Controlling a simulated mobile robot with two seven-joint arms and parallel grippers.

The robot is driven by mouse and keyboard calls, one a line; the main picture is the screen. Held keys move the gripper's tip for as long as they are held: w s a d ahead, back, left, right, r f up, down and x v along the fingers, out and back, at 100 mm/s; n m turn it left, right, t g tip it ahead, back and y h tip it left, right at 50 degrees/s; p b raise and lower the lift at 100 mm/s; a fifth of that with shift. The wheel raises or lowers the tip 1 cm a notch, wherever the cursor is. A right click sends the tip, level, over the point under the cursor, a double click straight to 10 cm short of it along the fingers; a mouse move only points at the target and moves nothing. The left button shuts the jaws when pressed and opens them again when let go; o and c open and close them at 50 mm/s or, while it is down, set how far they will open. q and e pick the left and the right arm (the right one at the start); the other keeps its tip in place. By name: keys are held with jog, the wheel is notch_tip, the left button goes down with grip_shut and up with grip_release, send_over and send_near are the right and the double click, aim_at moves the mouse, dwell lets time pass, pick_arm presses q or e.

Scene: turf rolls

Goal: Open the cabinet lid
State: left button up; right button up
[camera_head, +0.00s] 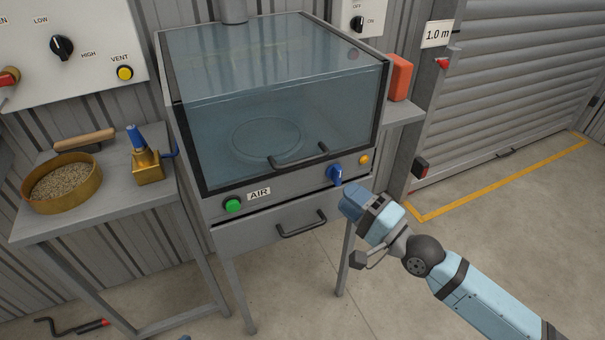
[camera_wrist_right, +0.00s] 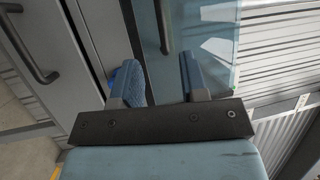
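The cabinet has a clear bluish lid (camera_head: 270,100) with a dark frame. The lid is down, closed over the box, and a round plate shows through it. The lid's dark bar handle (camera_head: 299,160) is on its lower front; it also shows in the right wrist view (camera_wrist_right: 163,25). My right gripper (camera_head: 350,197) is in front of the cabinet, below and right of the handle, near the blue knob (camera_head: 335,173). In the right wrist view its two fingers stand apart (camera_wrist_right: 160,78), with nothing clearly held between them. My left gripper is not identifiable.
A drawer with a handle (camera_head: 302,224) is below the lid. A green button (camera_head: 233,205) and orange button (camera_head: 364,160) are on the front panel. A side table (camera_head: 110,205) at left bears a sieve (camera_head: 62,184) and a brass tool (camera_head: 146,163). Floor at right is clear.

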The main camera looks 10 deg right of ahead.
aim_at(302, 161)
jog(key=x, duration=1.3)
jog(key=shift+w+a+r, duration=0.1)
jog(key=shift+w+r, duration=0.05)
grip_shut()
